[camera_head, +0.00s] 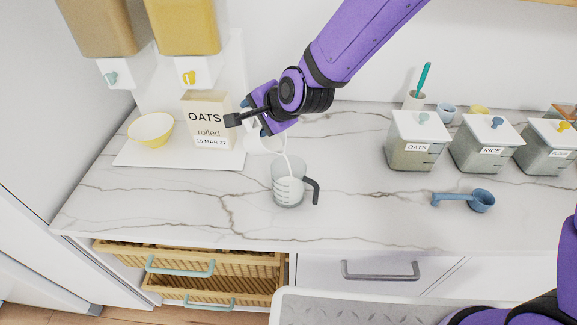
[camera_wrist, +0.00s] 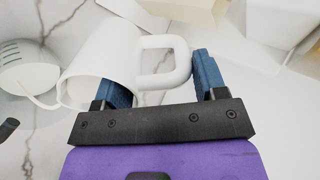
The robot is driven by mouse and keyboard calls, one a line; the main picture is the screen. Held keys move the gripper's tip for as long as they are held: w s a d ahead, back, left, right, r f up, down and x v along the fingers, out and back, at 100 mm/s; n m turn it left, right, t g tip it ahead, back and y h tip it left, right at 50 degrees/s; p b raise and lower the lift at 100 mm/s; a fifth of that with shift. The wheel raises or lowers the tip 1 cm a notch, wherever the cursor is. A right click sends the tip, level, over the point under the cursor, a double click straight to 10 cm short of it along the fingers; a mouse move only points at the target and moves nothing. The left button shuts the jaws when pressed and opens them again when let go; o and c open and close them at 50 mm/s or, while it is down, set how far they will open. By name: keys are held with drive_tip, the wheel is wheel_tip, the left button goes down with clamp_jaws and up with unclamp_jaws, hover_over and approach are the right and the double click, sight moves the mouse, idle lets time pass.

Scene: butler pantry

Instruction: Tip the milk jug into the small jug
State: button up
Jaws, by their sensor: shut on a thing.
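My gripper (camera_wrist: 163,82) is shut on the handle of the white milk jug (camera_wrist: 105,50), with the handle between its blue fingers. In the head view my gripper (camera_head: 262,117) is above the counter and hides much of the milk jug (camera_head: 270,143). The milk jug is tilted, and a thin white stream runs from it down into the small jug. The small jug (camera_head: 279,169) is clear, with marks and a dark handle, and stands upright on the counter with white liquid in it. It also shows at the left of the wrist view (camera_wrist: 28,62).
A carton of oats (camera_head: 208,123) and a yellow bowl (camera_head: 151,129) stand on a white board at left, under the dispensers. Several lidded containers (camera_head: 411,150) stand at right, with a blue scoop (camera_head: 470,200) in front. Drawers (camera_head: 180,266) are open below the counter.

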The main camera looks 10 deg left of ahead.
drive_tip(key=shift+s+d+r+t+y, duration=0.45)
drive_tip(key=shift+d+r+t+y, duration=0.3)
drive_tip(key=shift+y, duration=0.35)
idle(4.0)
drive_tip(key=shift+w+a+f+g+h, duration=0.4)
drive_tip(key=shift+a+f+g+h, duration=0.15)
drive_tip(key=shift+a+g+h, duration=0.35)
drive_tip(key=shift+w+f+h, duration=0.2)
drive_tip(key=shift+f+h, duration=0.15)
drive_tip(key=shift+h, duration=0.15)
drive_tip(key=shift+w+a+f+g+h, duration=0.35)
drive_tip(key=shift+a+f+g+h, duration=0.15)
drive_tip(key=shift+f+g+h, duration=0.35)
drive_tip(key=shift+r+h, duration=0.15)
drive_tip(key=shift+h, duration=0.1)
drive_tip(key=shift+a+r+g+h, duration=0.1)
drive_tip(key=shift+g+h, duration=0.2)
